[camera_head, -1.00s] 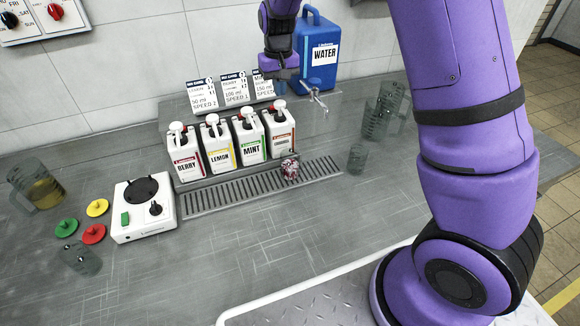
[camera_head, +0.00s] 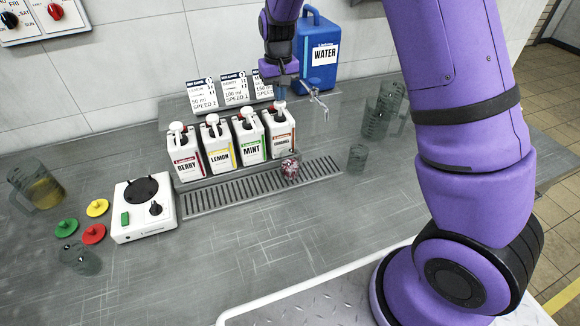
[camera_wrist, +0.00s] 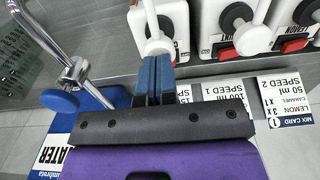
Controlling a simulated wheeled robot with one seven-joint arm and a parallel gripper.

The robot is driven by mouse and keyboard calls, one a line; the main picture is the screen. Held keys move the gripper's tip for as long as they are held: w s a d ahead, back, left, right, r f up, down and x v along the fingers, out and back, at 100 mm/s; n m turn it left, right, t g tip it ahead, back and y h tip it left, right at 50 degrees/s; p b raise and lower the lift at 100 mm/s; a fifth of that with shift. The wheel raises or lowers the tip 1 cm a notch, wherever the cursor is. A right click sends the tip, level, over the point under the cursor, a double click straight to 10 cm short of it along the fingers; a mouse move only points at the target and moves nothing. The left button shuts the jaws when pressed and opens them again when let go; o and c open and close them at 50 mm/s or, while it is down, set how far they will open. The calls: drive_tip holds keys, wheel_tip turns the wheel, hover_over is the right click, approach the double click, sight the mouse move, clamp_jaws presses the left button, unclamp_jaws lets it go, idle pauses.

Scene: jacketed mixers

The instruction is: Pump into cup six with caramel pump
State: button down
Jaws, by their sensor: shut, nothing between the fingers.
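My gripper (camera_head: 280,93) is shut and empty, with blue fingertips pointing down at the top of the fourth, rightmost bottle (camera_head: 281,138). Its label is too small to read surely; it stands in the caramel pump's place after berry, lemon and mint. In the wrist view the fingertips (camera_wrist: 154,66) are at the white pump head (camera_wrist: 158,46); I cannot tell whether they touch it. A small cup (camera_head: 290,168) with red and white contents or pattern stands on the drip grate in front of this bottle. Its number cannot be read.
Berry (camera_head: 186,164), lemon (camera_head: 220,152) and mint (camera_head: 251,147) bottles stand to the left. A blue water container (camera_head: 318,80) with a tap is behind right. A clear glass (camera_head: 357,158) and jugs (camera_head: 383,110) stand right. A white mixer base (camera_head: 144,212) is left.

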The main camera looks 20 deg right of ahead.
drive_tip(key=shift+f, duration=1.35)
drive_tip(key=shift+r, duration=2.1)
drive_tip(key=shift+f, duration=0.1)
drive_tip(key=shift+f, duration=2)
drive_tip(key=shift+r, duration=2.1)
